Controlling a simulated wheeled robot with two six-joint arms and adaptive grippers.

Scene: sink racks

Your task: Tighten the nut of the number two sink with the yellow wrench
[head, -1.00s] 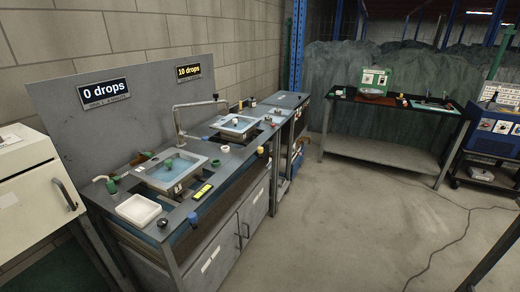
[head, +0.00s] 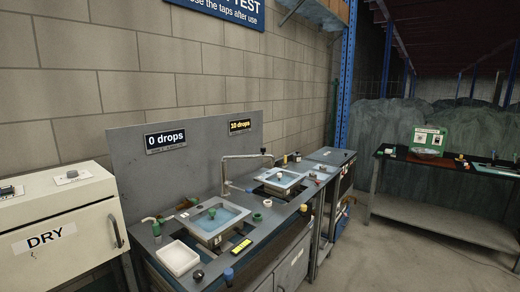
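Two sinks are set in a dark bench in the head view. The nearer sink (head: 245,209) has a pale rim and bluish water. The farther sink (head: 259,175) also has a pale rim, and a metal tap (head: 224,172) rises between them. I cannot read which sink is number two. A small yellow and black strip (head: 241,246) lies on the bench front; I cannot tell what it is. I cannot make out a yellow wrench. Small green, blue and dark fittings are too small to identify as the nut. Neither of my grippers is in view.
Signs read 0 drops (head: 166,141) and 10 drops (head: 242,125). A white tray (head: 179,258) sits at the bench's near left. A cream DRY cabinet (head: 70,265) stands left. A dark table (head: 450,172) stands right, with clear floor (head: 400,255) between it and the bench.

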